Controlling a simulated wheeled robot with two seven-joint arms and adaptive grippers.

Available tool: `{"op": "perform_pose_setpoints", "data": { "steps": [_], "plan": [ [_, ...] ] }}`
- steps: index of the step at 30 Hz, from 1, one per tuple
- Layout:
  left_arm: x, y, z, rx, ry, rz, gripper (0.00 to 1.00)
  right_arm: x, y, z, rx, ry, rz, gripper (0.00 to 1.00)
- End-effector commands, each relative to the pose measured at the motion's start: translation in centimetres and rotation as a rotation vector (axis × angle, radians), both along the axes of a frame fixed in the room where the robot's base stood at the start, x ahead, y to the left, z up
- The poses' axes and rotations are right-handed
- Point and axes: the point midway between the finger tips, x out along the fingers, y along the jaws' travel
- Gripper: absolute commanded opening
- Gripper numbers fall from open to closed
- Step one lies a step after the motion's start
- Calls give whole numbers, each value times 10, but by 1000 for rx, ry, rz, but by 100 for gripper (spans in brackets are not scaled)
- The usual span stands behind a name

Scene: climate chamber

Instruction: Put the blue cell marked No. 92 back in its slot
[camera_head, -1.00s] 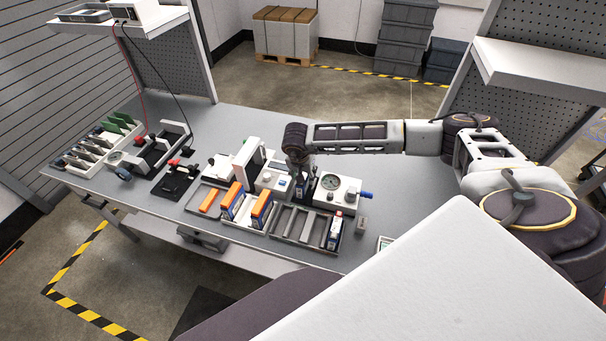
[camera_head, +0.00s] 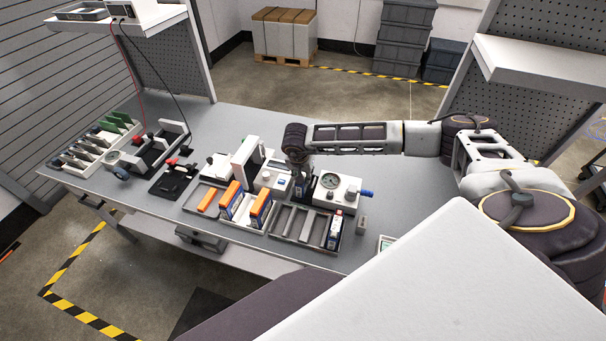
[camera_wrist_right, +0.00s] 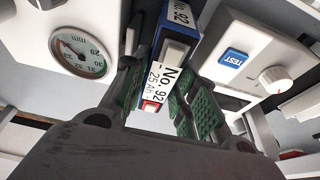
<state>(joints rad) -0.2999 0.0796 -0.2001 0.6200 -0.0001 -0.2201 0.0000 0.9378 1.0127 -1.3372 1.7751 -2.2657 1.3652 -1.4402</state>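The blue cell marked No. 92 (camera_wrist_right: 166,72) has a white label and shows upright between the green finger pads of my right gripper (camera_wrist_right: 163,108). In the head view this right gripper (camera_head: 298,176) is between two white instruments, and its fingertips are partly hidden by its own wrist. It appears shut on the cell. A grey slotted rack (camera_head: 288,238) stands in front of it, with several empty slots and one blue-and-white cell (camera_head: 333,230) in the right end. My left gripper is not in view.
A gauge box (camera_head: 345,188) stands right of the gripper, and a white tester with a blue TEST button (camera_wrist_right: 234,57) is close by. Orange-topped cells (camera_head: 231,196) stand in a tray to the left. A white upright block (camera_head: 245,160) is behind them. A small grey block (camera_head: 362,224) lies right of the rack.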

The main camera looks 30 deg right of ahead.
Motion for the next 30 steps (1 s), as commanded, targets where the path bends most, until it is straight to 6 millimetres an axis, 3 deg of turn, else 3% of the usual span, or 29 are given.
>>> {"op": "perform_pose_setpoints", "data": {
  "steps": [1,3,30],
  "plan": [
    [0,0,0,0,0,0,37,-1,-1,-2,-2,4,0,9],
    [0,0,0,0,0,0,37,-1,-1,-3,-1,4,0,0],
    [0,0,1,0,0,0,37,-9,-7,-1,-2,5,-1,0]
  ]
}}
